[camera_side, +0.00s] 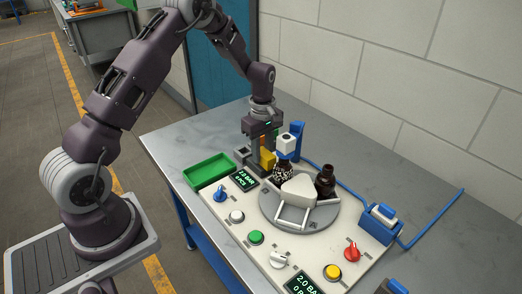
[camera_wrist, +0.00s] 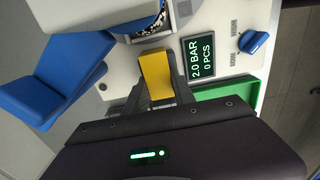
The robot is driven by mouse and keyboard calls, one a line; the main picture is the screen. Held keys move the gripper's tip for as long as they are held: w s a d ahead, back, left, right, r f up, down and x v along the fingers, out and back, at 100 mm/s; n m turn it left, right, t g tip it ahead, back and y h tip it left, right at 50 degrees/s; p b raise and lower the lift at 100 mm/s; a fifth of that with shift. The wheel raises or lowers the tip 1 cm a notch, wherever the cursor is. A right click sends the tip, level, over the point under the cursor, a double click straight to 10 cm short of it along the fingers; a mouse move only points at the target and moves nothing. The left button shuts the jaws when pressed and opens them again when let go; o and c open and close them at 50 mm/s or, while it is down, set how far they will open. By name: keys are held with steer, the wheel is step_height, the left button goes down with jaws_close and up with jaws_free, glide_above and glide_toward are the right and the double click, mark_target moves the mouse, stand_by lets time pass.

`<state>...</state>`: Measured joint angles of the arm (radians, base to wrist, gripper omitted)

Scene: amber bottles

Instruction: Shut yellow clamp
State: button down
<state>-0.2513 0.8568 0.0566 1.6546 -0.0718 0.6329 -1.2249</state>
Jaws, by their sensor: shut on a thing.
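The yellow clamp (camera_side: 267,158) stands at the back of the white panel, beside the round turntable (camera_side: 270,212). It also shows in the wrist view as a yellow block (camera_wrist: 155,74). My gripper (camera_side: 259,166) points down at the clamp, and its fingers (camera_wrist: 160,92) are shut on the yellow block. A dark bottle with a speckled label (camera_side: 283,171) stands under a white and blue head (camera_side: 287,145) just right of the clamp. Part of the clamp is hidden behind my fingers in the side view.
A second amber bottle (camera_side: 325,182) stands on the turntable's far side. A green tray (camera_side: 208,171) lies left of my gripper. Knobs and buttons line the panel's front, including a blue knob (camera_side: 220,195) and a red knob (camera_side: 352,251). A blue post (camera_side: 297,138) rises behind the head. A blue-and-white device (camera_side: 380,222) stands at right.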

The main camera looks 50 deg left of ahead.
mark_target(269, 156)
steer(key=shift+d, duration=1.45)
steer(key=c, duration=1)
jaws_free()
steer(key=shift+c, duration=0.2)
step_height(269, 156, up, 7)
steer(key=shift+r, duration=0.1)
steer(key=shift+r, duration=0.1)
